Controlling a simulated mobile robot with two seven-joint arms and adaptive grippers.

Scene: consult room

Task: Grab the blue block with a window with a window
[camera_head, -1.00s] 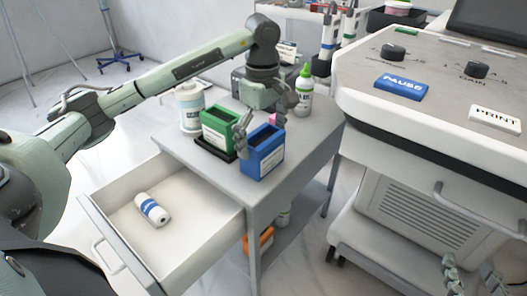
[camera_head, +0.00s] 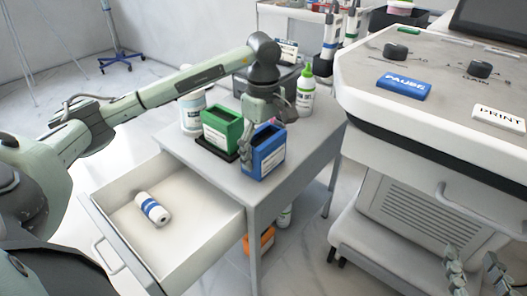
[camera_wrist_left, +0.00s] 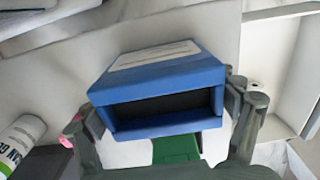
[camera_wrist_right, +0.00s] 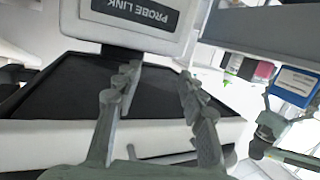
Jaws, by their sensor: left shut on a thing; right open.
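The blue block with a window (camera_head: 268,160) is a box with a dark opening, at the front right corner of the grey cart top (camera_head: 313,140). In the left wrist view the blue block (camera_wrist_left: 165,72) sits between the fingers of my left gripper (camera_wrist_left: 165,105), one finger at each side. In the head view my left gripper (camera_head: 271,128) comes down on it from above and is shut on it. I cannot tell whether the block is clear of the cart top. My right gripper (camera_head: 475,260) is open and empty at the lower right; it also shows in the right wrist view (camera_wrist_right: 155,85).
A green box (camera_head: 221,128) stands close to the left of the blue block. A white tub (camera_head: 192,112) and a green-capped bottle (camera_head: 306,95) stand behind. An open drawer (camera_head: 185,235) holds a blue-striped bottle (camera_head: 153,208). The console (camera_head: 430,110) stands to the right.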

